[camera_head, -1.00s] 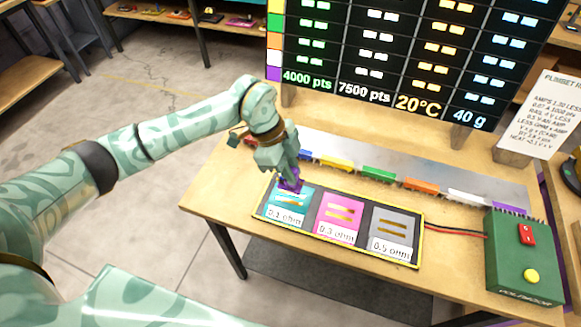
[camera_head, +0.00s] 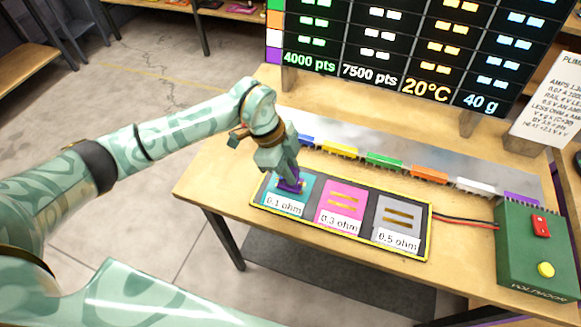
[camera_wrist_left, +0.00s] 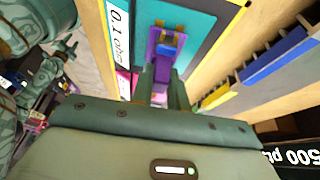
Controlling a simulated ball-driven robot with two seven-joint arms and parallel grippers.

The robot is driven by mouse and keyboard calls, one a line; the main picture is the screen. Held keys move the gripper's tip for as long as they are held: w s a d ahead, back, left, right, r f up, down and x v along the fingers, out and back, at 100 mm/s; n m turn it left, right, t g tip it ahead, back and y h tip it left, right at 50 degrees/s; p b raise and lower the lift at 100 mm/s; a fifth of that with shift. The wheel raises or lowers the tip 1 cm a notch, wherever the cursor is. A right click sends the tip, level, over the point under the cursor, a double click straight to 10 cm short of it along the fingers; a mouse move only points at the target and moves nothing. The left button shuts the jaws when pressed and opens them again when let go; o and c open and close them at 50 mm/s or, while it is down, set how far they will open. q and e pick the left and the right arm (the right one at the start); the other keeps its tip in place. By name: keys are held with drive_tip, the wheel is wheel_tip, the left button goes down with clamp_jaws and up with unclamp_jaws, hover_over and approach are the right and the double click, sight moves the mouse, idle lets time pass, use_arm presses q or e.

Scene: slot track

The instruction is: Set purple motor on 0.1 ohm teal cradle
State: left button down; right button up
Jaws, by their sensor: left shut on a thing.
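My left gripper (camera_head: 287,178) is shut on the purple motor (camera_head: 291,186) at the 0.1 ohm teal cradle (camera_head: 273,190). In the left wrist view the purple motor (camera_wrist_left: 163,50) sits between the fingers, with the teal cradle (camera_wrist_left: 195,14) behind it. The motor looks to be at or just above the cradle's surface; I cannot tell whether it touches. The gripper hides part of the cradle's contacts. My right gripper is not in view.
The pink 0.3 ohm cradle (camera_head: 342,203) and grey 0.5 ohm cradle (camera_head: 398,218) lie to the right. Behind them a metal track (camera_head: 460,176) holds several coloured pieces. A green control box (camera_head: 535,250) stands at the right, and a black scoreboard (camera_head: 400,45) stands behind.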

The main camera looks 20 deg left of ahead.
use_arm(q)
drive_tip(key=shift+f, duration=0.15)
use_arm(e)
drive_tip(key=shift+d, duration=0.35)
use_arm(q)
drive_tip(key=c, duration=1.3)
unclamp_jaws()
